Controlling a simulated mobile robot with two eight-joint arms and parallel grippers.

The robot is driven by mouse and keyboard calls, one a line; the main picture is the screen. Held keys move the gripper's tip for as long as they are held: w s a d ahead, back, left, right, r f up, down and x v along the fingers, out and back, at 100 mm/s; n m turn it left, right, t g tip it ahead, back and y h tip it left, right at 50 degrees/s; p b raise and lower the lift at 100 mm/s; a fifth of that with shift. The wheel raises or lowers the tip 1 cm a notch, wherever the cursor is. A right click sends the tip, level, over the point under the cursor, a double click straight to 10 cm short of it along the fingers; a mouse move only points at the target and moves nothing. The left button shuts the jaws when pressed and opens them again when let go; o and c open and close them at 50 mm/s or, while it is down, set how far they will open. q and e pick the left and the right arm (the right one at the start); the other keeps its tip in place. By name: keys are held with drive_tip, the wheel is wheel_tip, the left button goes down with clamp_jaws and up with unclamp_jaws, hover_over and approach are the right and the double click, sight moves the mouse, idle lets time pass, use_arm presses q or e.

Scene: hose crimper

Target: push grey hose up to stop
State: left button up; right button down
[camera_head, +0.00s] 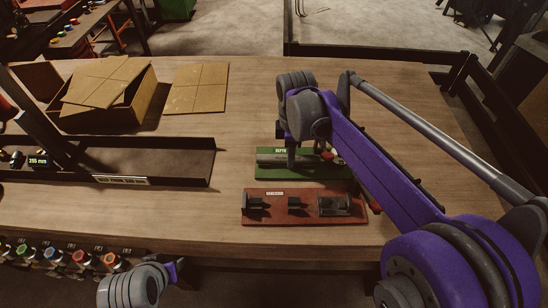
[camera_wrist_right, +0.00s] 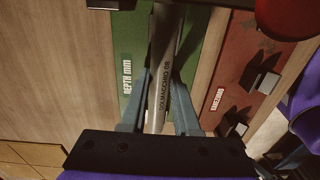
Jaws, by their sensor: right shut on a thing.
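The grey hose (camera_head: 268,158) lies lengthwise along a green depth fixture (camera_head: 270,173) in the head view. In the right wrist view the hose (camera_wrist_right: 167,60) runs away between my right fingers, with dark print along it. My right gripper (camera_wrist_right: 160,120) is shut on the hose, one finger on each side. In the head view my right gripper (camera_head: 293,158) reaches down onto the fixture from above. My right wrist and arm hide part of the hose and fixture, and I cannot clearly make out the stop or any gap to it. My left gripper is out of view.
A red fixture (camera_head: 275,216) with dark blocks sits in front of the green one. A long dark tray (camera_head: 190,165) is at left. An open cardboard box (camera_head: 120,115) and flat cardboard (camera_head: 196,90) lie behind. Bare wood (camera_head: 240,120) shows between them.

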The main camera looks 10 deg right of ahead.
drive_tip(key=shift+s+d, duration=0.1)
drive_tip(key=shift+d, duration=0.3)
idle(0.3)
unclamp_jaws()
idle(0.5)
drive_tip(key=shift+r+p, duration=1.4)
drive_tip(key=shift+r, duration=1.2)
drive_tip(key=shift+r+p, duration=0.9)
drive_tip(key=shift+r, duration=1.05)
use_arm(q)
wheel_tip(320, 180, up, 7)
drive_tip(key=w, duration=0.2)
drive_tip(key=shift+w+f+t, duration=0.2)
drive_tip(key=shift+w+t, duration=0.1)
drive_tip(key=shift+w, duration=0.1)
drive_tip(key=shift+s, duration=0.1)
